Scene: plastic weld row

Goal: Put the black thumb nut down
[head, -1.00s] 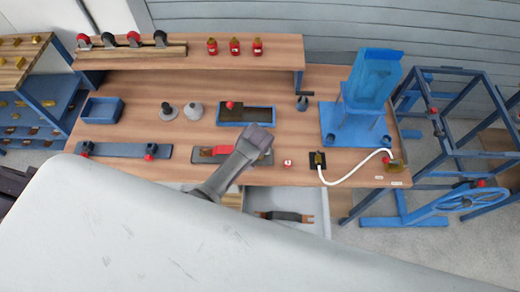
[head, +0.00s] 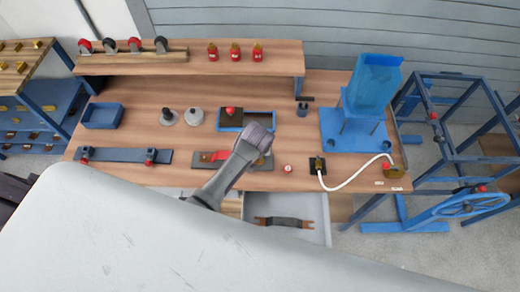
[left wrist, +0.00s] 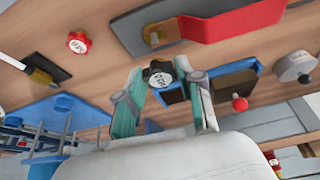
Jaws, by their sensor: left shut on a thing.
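The black thumb nut (left wrist: 158,75) has a pale label on its face. It sits between the fingertips of my left gripper (left wrist: 157,82), which is shut on it, in the left wrist view. In the head view my left wrist is over the front middle of the bench, by the blue-framed tray (head: 224,124), and hides the gripper and nut. The tray also shows beside the nut in the left wrist view (left wrist: 251,68). I cannot tell whether the nut touches the bench. My right gripper is not in view.
A red knob (head: 288,168) and a black plate with a brass fitting (head: 317,165) stand right of my wrist. A red-handled plate (head: 216,156) lies partly under my arm. A blue fixture (head: 372,90) stands at the right. Bare bench shows at mid-left.

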